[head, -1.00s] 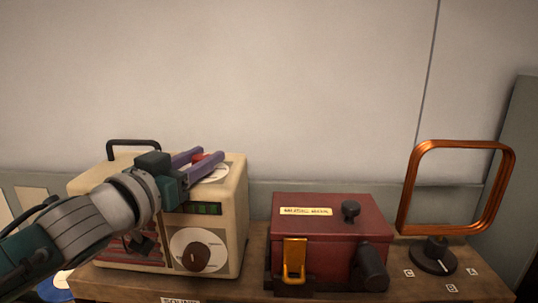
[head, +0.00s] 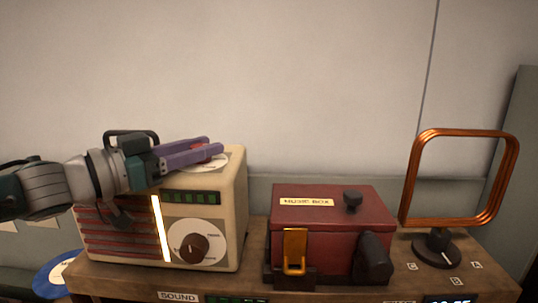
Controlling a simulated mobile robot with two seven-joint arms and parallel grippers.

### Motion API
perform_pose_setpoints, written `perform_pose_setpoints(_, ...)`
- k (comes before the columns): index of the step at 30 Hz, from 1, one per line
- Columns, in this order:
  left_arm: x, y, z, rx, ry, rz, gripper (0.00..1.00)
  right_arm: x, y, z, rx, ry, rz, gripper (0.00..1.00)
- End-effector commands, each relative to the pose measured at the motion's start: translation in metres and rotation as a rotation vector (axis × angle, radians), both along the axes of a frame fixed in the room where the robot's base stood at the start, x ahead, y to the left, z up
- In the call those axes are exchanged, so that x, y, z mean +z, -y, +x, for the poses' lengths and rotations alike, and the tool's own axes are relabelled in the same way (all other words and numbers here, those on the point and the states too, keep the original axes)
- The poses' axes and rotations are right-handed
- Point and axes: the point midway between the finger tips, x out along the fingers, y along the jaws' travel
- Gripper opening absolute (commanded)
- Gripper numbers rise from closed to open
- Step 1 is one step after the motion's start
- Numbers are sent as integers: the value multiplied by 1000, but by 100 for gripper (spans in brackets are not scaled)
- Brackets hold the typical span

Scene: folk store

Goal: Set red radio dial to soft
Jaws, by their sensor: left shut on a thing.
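The cream radio (head: 240,215) stands at the left of the wooden bench. Its upper white dial plate (head: 219,163) carries a red knob (head: 197,147), mostly hidden by my gripper. My left gripper (head: 213,149) reaches in from the left with its purple fingers around the red knob, shut on it. A lower brown knob (head: 194,248) sits on a white dial disc on the radio's front; its printed words are too small to read. A lit bar (head: 161,228) glows on the front. My right gripper is not in view.
A red music box (head: 330,222) with an orange latch (head: 295,251) stands right of the radio. A copper loop (head: 405,190) on a black dial base (head: 437,249) is at the right. The wall behind is clear.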

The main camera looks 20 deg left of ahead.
Motion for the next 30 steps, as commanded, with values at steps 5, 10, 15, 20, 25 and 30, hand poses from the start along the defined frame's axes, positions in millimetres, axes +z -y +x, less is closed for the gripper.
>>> perform_pose_setpoints(5, -1, 0, 0, -19, -3, 0, 0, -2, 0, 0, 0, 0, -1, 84)
perform_pose_setpoints(10, 0, 0, 0, -17, -3, 0, 0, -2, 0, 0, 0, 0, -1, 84)
perform_pose_setpoints(15, 0, 0, 0, -16, -3, 0, 57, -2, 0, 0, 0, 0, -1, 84)
perform_pose_setpoints(20, 0, 0, 0, -16, -3, 0, 70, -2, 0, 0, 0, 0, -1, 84)
perform_pose_setpoints(25, 0, 0, 0, -15, -3, 0, 70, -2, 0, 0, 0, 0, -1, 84)
perform_pose_setpoints(30, -2, -6, -8, -14, -5, -1, 70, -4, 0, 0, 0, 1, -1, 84)
